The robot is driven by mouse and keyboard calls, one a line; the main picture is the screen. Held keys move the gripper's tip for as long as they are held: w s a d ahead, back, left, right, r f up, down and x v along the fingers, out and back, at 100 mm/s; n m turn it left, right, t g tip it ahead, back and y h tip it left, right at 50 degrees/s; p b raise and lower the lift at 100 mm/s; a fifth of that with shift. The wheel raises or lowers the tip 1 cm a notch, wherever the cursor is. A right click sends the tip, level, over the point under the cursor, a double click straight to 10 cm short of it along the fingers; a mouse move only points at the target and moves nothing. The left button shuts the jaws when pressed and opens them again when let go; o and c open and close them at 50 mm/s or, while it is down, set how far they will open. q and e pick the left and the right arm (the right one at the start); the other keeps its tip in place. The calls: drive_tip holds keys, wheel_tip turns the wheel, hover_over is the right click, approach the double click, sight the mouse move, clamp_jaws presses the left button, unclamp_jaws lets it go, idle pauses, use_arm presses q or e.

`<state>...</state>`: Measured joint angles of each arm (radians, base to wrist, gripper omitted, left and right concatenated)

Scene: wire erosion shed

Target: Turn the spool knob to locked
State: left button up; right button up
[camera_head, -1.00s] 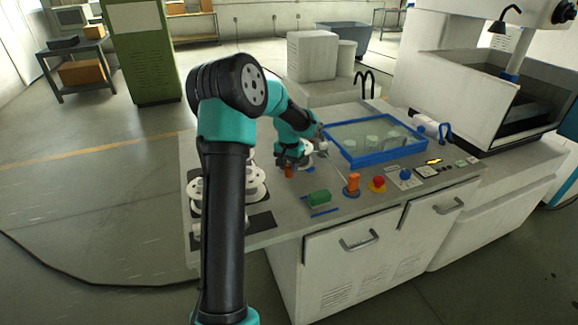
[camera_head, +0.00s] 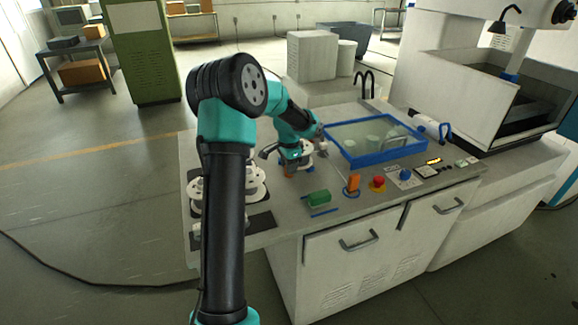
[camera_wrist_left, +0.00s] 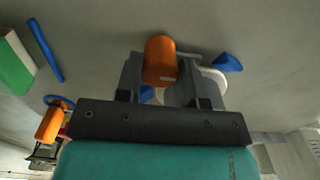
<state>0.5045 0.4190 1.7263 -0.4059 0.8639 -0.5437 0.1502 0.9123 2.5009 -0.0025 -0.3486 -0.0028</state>
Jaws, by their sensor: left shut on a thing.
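The orange knob (camera_wrist_left: 160,58) is between the two fingers of my left gripper (camera_wrist_left: 160,75) in the left wrist view. The gripper is shut on it, with a finger on either side. A pale bent bar (camera_wrist_left: 214,78) shows beside the right finger, and a blue wedge-shaped mark (camera_wrist_left: 228,62) lies on the panel close by. In the head view my left gripper (camera_head: 292,167) is low over the worktop, and the wrist hides most of the knob. I cannot read the knob's setting. My right gripper is not in view.
White spools (camera_head: 256,186) stand left of the gripper, partly behind my arm. A green block (camera_head: 318,198), an orange handle (camera_head: 353,184) with a blue ring, and a red button (camera_head: 378,182) lie to the right. A blue-framed clear lid (camera_head: 352,160) is behind them.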

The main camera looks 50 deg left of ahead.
use_arm(q)
drive_tip(key=shift+m, duration=0.4)
drive_tip(key=o, duration=0.9)
drive_tip(key=shift+n, duration=0.4)
